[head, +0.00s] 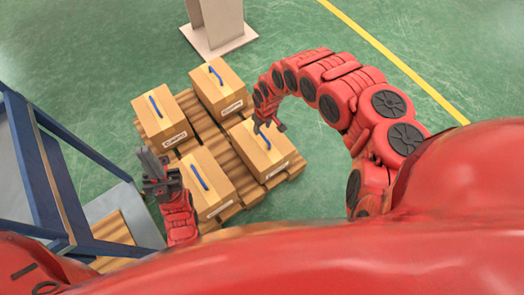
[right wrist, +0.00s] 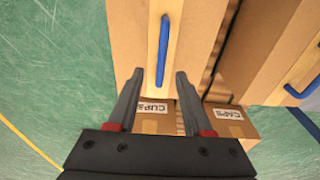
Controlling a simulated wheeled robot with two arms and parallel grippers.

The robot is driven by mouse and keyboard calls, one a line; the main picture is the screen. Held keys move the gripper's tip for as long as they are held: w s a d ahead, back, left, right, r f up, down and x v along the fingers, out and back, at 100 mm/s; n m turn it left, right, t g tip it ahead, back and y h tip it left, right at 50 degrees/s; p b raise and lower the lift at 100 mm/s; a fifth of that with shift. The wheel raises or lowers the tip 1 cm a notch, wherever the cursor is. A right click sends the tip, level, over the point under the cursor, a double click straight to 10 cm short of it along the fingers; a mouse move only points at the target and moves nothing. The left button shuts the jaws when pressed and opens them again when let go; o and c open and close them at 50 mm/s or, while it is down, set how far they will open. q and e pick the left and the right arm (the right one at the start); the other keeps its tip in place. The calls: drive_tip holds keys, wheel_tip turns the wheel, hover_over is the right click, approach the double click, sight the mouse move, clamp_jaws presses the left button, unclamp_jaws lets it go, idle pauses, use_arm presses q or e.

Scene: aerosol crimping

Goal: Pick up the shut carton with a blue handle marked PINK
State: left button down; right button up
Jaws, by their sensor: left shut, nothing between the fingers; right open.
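Several shut cartons with blue handles stand on a pallet in the head view: back left (head: 150,123), back right (head: 226,97), front right (head: 272,163) and front left (head: 212,205). Their labels are too small to read there, so I cannot tell which is marked PINK. My right gripper (head: 268,126) is open at the front-right carton's blue handle. In the right wrist view its fingers (right wrist: 155,92) point at a carton top with a blue handle (right wrist: 163,48), which lies between their lines. My left gripper (head: 157,172) is shut and empty, left of the front-left carton.
In the right wrist view, labels on neighbouring cartons read like CUPS (right wrist: 156,107) and CAPS (right wrist: 226,113). The pallet (head: 229,123) stands on a green floor. A blue frame (head: 50,165) is at the left, a pale post (head: 216,22) behind.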

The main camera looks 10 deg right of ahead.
wheel_tip(320, 180, down, 6)
drive_tip(key=shift+a+f+b, duration=0.15)
drive_tip(key=shift+b, duration=1.05)
drive_tip(key=shift+c, duration=0.2)
clamp_jaws()
idle(0.4)
